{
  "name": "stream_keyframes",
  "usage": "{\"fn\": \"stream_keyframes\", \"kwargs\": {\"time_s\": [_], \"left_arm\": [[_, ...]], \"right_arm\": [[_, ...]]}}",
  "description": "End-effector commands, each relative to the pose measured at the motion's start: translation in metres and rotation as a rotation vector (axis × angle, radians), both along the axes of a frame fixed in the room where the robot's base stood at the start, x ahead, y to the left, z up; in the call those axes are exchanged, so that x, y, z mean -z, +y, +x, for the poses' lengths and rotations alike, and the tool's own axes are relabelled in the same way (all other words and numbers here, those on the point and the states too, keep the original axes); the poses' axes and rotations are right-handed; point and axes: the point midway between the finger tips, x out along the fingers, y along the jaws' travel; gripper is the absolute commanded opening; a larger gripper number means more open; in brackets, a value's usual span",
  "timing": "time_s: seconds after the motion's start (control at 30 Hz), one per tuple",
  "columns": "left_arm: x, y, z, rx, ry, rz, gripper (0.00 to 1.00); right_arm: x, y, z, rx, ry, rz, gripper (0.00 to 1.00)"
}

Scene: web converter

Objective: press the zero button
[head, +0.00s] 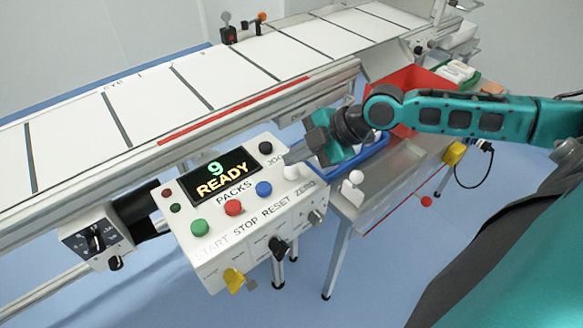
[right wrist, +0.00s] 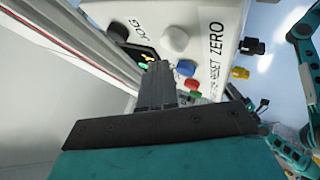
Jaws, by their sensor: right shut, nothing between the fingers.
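The control box (head: 228,252) has a slanted top with a row of round buttons. The white zero button (head: 291,172) sits at the right end of the row, above the ZERO label. In the right wrist view the zero button (right wrist: 174,38) stands up beside the large ZERO lettering. My right gripper (head: 291,156) is shut and empty, just behind the zero button; no contact is clear. Its shut fingers (right wrist: 158,68) point toward the panel in the wrist view, with the white button just beyond their tips.
Blue (head: 264,188), red (head: 233,208) and green (head: 200,228) buttons line up left of zero. A black JOG button (head: 265,147) is close to the gripper. The display (head: 214,175) reads 9 READY. A conveyor (head: 160,90) runs behind; a red bin (head: 408,84) stands right.

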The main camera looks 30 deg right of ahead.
Motion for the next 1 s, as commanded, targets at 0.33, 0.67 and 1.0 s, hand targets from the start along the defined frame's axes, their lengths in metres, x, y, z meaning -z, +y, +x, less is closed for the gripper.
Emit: {"fn": "stream_keyframes", "kwargs": {"time_s": [0.33,0.67,1.0], "left_arm": [[0.001,0.000,0.000,0.000,0.001,0.000,0.43],[0.001,0.000,0.000,0.001,0.001,0.000,0.43],[0.003,-0.001,-0.001,0.002,0.001,-0.001,0.43]], "right_arm": [[0.006,0.000,0.000,0.001,0.001,0.000,0.00],[0.009,0.000,0.000,0.000,0.000,0.000,0.00],[0.011,0.000,0.000,0.001,0.001,0.000,0.00]]}}
